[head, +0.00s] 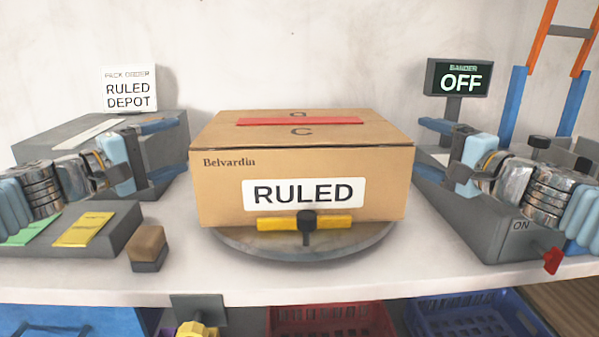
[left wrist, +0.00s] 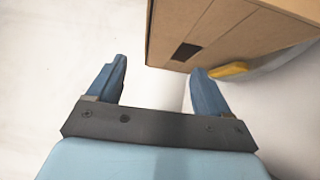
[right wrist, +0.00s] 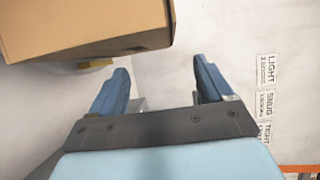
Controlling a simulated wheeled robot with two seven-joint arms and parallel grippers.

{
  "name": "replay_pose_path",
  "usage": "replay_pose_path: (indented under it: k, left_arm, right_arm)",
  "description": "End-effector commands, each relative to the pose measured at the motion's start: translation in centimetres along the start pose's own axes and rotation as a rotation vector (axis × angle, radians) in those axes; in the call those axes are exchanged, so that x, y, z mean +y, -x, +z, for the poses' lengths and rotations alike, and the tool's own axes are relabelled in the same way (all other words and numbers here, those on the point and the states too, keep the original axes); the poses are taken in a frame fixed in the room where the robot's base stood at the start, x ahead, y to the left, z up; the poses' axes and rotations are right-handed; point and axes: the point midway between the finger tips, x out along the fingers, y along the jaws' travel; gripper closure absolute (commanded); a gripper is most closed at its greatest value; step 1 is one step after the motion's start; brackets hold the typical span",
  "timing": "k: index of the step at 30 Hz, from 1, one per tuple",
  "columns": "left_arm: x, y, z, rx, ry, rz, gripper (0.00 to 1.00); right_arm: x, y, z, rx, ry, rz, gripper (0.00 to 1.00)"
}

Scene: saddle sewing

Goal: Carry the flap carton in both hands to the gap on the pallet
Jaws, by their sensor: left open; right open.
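The flap carton (head: 305,170) is a closed brown box with a "RULED" label, the word "Belvardin" and a red strip on top. It rests on a round grey turntable (head: 300,247) on the bench. My left gripper (head: 183,150) is open and empty, left of the carton. In the left wrist view the carton (left wrist: 215,35) is beyond the fingers, with a dark hole in its side. My right gripper (head: 424,145) is open and empty, right of the carton. The carton also shows in the right wrist view (right wrist: 85,25). No pallet is in clear view.
A "RULED DEPOT" sign (head: 129,90) stands at back left and a bander display reading "OFF" (head: 460,80) at back right. A grey machine with a red switch (head: 552,260) is at right. A stamp block (head: 147,247) stands left. Red (head: 330,320) and blue crates (head: 475,315) sit below the bench.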

Motion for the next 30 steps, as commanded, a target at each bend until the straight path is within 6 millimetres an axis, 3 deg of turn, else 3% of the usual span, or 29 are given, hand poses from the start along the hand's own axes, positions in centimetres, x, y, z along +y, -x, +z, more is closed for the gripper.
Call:
replay_pose_path:
  k: [6, 12, 18, 26, 30]
  left_arm:
    - [0.0, -4.4, 0.0, -0.001, 0.001, 0.0, 0.2]
    - [0.0, -7.2, 0.0, 0.0, 0.001, 0.0, 0.2]
    - [0.1, -8.3, 0.0, 0.0, 0.001, 0.001, 0.2]
    - [0.0, -8.4, 0.0, 0.001, 0.001, 0.001, 0.2]
    - [0.0, -8.4, 0.0, 0.001, 0.001, 0.001, 0.37]
  right_arm:
    - [0.1, -4.4, 0.0, -0.001, 0.0, 0.002, 0.2]
    - [0.1, -7.2, 0.0, -0.001, 0.0, 0.001, 0.2]
    - [0.0, -8.3, 0.0, 0.0, 0.0, 0.0, 0.2]
    - [0.0, -8.4, 0.0, 0.001, 0.0, 0.0, 0.2]
    - [0.0, -8.4, 0.0, 0.001, 0.0, 0.0, 0.37]
